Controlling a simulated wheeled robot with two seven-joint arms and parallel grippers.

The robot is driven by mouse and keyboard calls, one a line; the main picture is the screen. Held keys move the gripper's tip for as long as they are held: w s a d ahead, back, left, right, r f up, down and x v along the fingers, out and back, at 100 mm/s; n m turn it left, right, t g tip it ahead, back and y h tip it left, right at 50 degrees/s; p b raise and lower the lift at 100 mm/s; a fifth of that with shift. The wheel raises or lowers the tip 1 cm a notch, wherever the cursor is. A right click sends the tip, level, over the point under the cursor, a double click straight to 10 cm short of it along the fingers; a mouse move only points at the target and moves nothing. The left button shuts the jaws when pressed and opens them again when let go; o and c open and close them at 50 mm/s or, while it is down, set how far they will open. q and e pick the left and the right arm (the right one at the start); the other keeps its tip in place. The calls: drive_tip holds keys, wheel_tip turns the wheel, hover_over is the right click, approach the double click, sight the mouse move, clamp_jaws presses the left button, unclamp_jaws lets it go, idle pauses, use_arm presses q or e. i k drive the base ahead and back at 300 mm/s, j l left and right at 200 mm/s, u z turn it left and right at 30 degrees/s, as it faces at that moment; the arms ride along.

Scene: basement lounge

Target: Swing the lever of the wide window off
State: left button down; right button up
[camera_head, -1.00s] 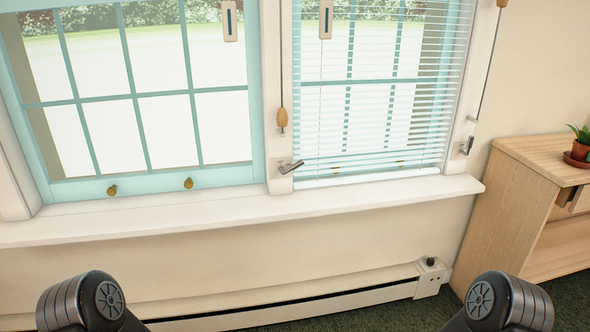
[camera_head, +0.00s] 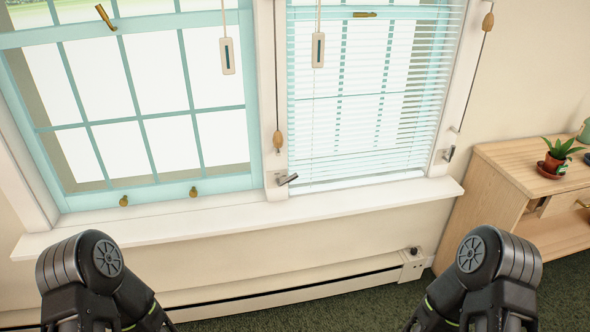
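The left window (camera_head: 125,85) has a teal frame, bare panes and looks wider than the blind-covered right window (camera_head: 362,110). A brass lever (camera_head: 105,17) sits on the left window's middle rail, near the top of the head view, and points up and left at a slant. Another brass lever (camera_head: 364,14) lies about level on the right window's rail. I cannot tell for sure which window the task calls wide. Both my arms show at the bottom, below the sill and well away from the levers. Neither gripper's fingers are in view.
A white sill (camera_head: 240,220) runs under both windows, above a long baseboard heater (camera_head: 290,283). A wooden cabinet (camera_head: 500,180) with a potted plant (camera_head: 557,158) stands at the right.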

sight(293, 177)
drive_tip(key=i+l+u, duration=0.3)
drive_tip(key=l, duration=0.35)
drive_tip(key=i+l+u, duration=0.1)
drive_tip(key=i+l, duration=0.15)
drive_tip(key=i+l+u, duration=0.15)
drive_tip(key=l, duration=0.35)
drive_tip(key=i+l+u, duration=0.15)
drive_tip(key=l, duration=0.25)
drive_tip(key=i+l+u, duration=0.15)
drive_tip(key=l, duration=0.25)
drive_tip(key=i+l+u, duration=0.1)
drive_tip(key=l, duration=0.3)
drive_tip(key=l+u, duration=0.15)
drive_tip(key=l, duration=0.3)
drive_tip(key=i, duration=0.05)
